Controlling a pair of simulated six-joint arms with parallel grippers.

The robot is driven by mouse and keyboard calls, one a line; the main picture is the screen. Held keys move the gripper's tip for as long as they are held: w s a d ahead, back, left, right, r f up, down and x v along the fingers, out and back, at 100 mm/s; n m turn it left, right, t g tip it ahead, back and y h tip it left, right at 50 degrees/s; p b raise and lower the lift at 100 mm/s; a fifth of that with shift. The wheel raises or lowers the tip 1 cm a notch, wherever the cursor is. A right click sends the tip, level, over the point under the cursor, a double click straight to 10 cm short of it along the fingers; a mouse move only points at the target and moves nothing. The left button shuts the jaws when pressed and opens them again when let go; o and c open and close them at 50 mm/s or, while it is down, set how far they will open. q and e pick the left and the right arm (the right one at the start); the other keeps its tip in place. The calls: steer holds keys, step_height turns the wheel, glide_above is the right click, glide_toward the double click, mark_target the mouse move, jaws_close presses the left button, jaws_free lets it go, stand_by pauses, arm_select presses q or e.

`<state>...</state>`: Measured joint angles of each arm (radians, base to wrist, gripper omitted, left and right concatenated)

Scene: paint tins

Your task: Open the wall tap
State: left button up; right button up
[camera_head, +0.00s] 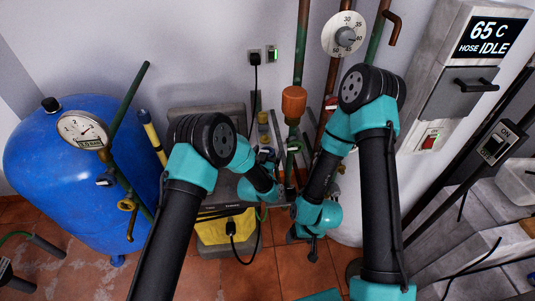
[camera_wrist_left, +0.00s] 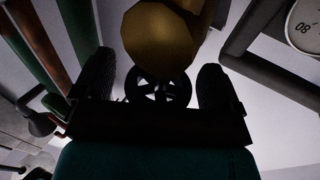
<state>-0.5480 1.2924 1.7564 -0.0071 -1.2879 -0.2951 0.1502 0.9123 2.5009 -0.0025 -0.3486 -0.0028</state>
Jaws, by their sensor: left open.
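In the left wrist view a dark spoked handwheel (camera_wrist_left: 158,92) sits between the two dark fingers of my open left gripper (camera_wrist_left: 156,84). A large brass body (camera_wrist_left: 158,38) is just beyond it. Gaps show on both sides of the wheel, so I see no grip on it. In the head view my left gripper (camera_head: 266,157) is small and partly hidden, just below a brass fitting (camera_head: 263,122) near the wall; the wheel cannot be made out there. My right gripper (camera_head: 312,248) hangs low in the middle, small and dark; its jaws are unclear.
A blue tank (camera_head: 52,165) with a gauge (camera_head: 83,130) stands left. Vertical pipes (camera_head: 301,60) and a dial (camera_head: 344,34) are close on the right of the fitting. A yellow-and-grey unit (camera_head: 212,232) is below. A grey cabinet with a display (camera_head: 490,37) stands right.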

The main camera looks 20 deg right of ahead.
arm_select(q)
steer(key=c, duration=0.9)
steer(key=shift+n+t+y, duration=0.3)
steer(key=shift+y, duration=0.1)
steer(key=shift+n+t+y, duration=0.8)
steer(key=shift+n+y, duration=0.4)
steer(key=shift+y, duration=0.5)
steer(key=o, duration=0.9)
